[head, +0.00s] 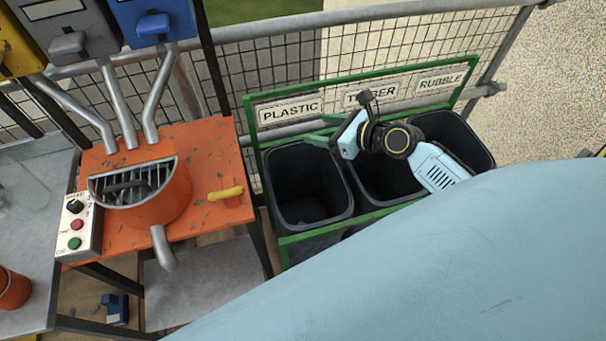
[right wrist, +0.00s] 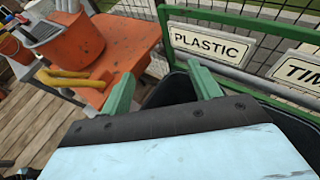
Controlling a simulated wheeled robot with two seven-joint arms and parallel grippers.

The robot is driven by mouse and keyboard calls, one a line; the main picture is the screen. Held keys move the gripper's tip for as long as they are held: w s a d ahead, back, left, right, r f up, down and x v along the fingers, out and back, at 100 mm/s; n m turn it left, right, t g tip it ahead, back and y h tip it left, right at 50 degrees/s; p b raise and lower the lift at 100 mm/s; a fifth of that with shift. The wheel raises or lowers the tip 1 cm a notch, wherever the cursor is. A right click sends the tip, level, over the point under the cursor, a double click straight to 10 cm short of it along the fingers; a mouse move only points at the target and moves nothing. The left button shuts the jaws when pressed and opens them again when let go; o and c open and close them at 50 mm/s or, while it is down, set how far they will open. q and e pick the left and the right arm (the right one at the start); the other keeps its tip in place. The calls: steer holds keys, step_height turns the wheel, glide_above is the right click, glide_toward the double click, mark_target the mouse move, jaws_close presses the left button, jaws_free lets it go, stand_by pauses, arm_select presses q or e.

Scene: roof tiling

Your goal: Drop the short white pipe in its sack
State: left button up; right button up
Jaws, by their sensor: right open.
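The dark sack (head: 300,180) under the PLASTIC sign (head: 290,109) hangs at the left of the green frame (head: 262,185) in the head view. Its mouth is open, and its bottom is too dark to make out. I see no short white pipe in either view. My right gripper (head: 322,131) is over the back of the PLASTIC sack, near the sign. Its green fingers are apart, and the right wrist view (right wrist: 163,88) shows nothing between them. My left gripper is not in view.
Two more sacks stand to the right, under the TIMBER (head: 371,92) and RUBBLE (head: 440,81) signs. An orange bench (head: 205,215) with a round orange hopper (head: 150,195) and a yellow handle (head: 226,193) is at the left. A mesh fence (head: 275,62) runs behind.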

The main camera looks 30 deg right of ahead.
steer(key=v, duration=1.1)
steer(key=shift+s, duration=0.2)
steer(key=shift+d, duration=0.1)
